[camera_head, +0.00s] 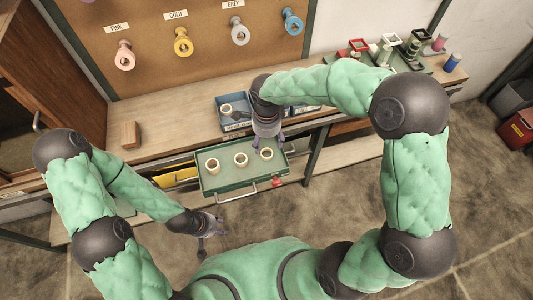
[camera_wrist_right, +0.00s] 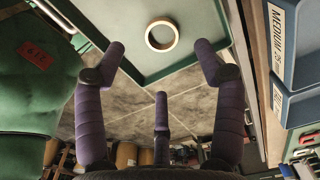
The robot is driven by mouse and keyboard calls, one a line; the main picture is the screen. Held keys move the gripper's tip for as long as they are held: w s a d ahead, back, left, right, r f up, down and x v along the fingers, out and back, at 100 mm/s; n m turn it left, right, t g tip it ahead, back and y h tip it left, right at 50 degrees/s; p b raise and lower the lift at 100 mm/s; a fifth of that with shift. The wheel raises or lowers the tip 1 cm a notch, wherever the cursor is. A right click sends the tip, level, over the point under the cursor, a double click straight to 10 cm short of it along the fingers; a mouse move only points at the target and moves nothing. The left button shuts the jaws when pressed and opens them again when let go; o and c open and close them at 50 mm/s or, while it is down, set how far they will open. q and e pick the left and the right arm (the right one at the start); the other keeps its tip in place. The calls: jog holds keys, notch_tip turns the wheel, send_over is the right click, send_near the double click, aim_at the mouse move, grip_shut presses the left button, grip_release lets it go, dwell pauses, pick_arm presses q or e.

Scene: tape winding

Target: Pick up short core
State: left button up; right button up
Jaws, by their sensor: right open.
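Three pale ring-shaped cores lie in a row in the open green drawer: a left core (camera_head: 212,166), a middle core (camera_head: 240,159) and a right core (camera_head: 266,154). I cannot tell their lengths apart. My right gripper (camera_head: 268,146) points down over the right end of the drawer, close to the right core. In the right wrist view one core (camera_wrist_right: 162,36) lies on the green drawer floor, ahead of and between the spread purple fingers (camera_wrist_right: 161,50), with nothing held. My left gripper (camera_head: 213,226) hangs low, in front of the drawer and apart from it; its finger opening is unclear.
The green drawer (camera_head: 217,187) has a metal handle at its front. A blue bin (camera_head: 233,126) holding another core (camera_head: 226,109) stands on the bench. A blue bin labelled MEDIUM (camera_wrist_right: 302,45) is close on the right in the wrist view. A wooden block (camera_head: 130,135) sits on the bench at left.

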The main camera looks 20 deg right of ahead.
aim_at(267, 155)
notch_tip(267, 155, down, 7)
jog(key=b, duration=0.2)
jog(key=shift+w+r+b, duration=0.1)
jog(key=shift+b, duration=0.3)
jog(key=c, duration=0.8)
